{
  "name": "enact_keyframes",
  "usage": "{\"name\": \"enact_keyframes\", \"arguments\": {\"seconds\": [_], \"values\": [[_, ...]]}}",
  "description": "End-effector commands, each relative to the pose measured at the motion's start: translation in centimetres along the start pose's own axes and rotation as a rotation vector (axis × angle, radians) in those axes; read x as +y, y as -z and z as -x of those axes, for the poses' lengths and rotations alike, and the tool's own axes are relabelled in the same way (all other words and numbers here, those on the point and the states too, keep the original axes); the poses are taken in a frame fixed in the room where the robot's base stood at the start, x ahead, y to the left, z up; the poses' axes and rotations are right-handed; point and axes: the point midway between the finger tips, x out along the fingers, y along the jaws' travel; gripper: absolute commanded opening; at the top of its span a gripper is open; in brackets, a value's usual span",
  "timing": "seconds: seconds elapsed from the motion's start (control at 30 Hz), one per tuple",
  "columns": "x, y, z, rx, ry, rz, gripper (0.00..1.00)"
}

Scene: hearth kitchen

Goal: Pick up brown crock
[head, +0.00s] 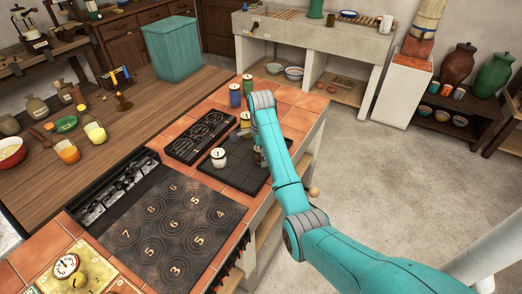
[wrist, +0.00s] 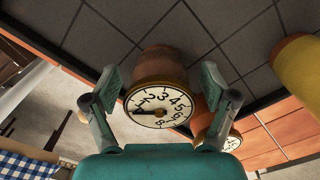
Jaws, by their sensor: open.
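A brown crock (wrist: 158,60) with a round dial face on its end is in the middle of the wrist view. My gripper (wrist: 160,80) is open, with one finger on each side of the crock; gaps seem to show, and I cannot tell whether either finger touches it. In the head view a small brown patch of the crock (head: 257,158) shows beside my arm, on the dark tiled tray (head: 238,178). My arm hides most of the crock and my gripper there.
A white crock (head: 218,158) stands left of my arm on the tray. A yellow crock (head: 245,121) stands behind, also close by in the wrist view (wrist: 300,68). Blue (head: 235,95) and green (head: 248,84) crocks stand at the back. A numbered hotplate (head: 170,228) lies in front.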

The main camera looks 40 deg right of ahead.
Motion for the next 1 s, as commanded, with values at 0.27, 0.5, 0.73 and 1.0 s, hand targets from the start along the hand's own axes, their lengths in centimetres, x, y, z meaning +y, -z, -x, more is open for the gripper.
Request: {"name": "enact_keyframes", "arguments": {"seconds": [0.27, 0.5, 0.73, 1.0], "values": [[0.06, -0.02, -0.07, 0.000, 0.000, 0.000, 0.75], [0.06, -0.01, -0.07, 0.000, 0.000, 0.000, 0.15], [0.03, 0.00, -0.03, 0.000, 0.000, 0.000, 0.08], [-0.73, 0.27, 0.77, 0.000, 0.001, 0.001, 0.08]]}}
